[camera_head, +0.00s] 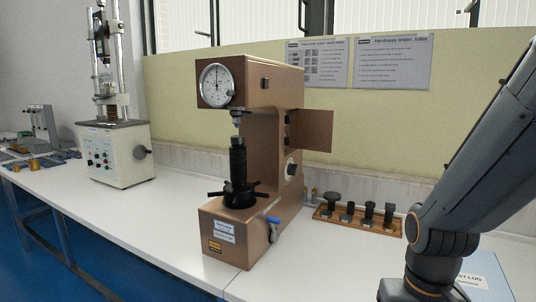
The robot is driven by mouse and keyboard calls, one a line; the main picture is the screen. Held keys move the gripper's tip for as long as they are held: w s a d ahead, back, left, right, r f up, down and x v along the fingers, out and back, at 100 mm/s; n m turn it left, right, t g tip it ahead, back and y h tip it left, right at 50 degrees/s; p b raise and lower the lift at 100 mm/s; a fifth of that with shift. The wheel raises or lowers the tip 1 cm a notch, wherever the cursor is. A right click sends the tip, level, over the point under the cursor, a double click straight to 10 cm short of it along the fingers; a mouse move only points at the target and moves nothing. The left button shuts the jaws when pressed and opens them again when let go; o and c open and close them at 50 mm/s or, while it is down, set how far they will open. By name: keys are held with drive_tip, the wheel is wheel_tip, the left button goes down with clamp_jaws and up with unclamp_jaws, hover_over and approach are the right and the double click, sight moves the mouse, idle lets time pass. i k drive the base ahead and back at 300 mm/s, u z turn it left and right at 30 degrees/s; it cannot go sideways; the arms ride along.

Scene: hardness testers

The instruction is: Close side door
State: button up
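A brown hardness tester (262,86) with a round dial stands in the middle of the white bench. Its side door (317,131) is a flat brown panel that sticks out to the right from the tester's column and stands open. Dark hinges show at the door's left edge. My arm comes in from the right edge, well to the right of the door and apart from it. Its lower end is cut off by the bottom of the picture, so my gripper is not in view.
A wooden rack (357,224) with several dark anvils lies right of the tester, below the door. A log sheet (472,281) lies partly behind my arm. A white testing machine (116,153) stands at the left. Two posters hang on the back panel (378,151).

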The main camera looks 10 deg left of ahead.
sight(316, 133)
drive_tip(key=z, duration=0.1)
drive_tip(key=k, duration=0.4)
drive_tip(key=u, duration=0.55)
drive_tip(key=i, duration=0.65)
drive_tip(key=z, duration=0.7)
drive_tip(key=i, duration=0.5)
drive_tip(key=z, duration=0.55)
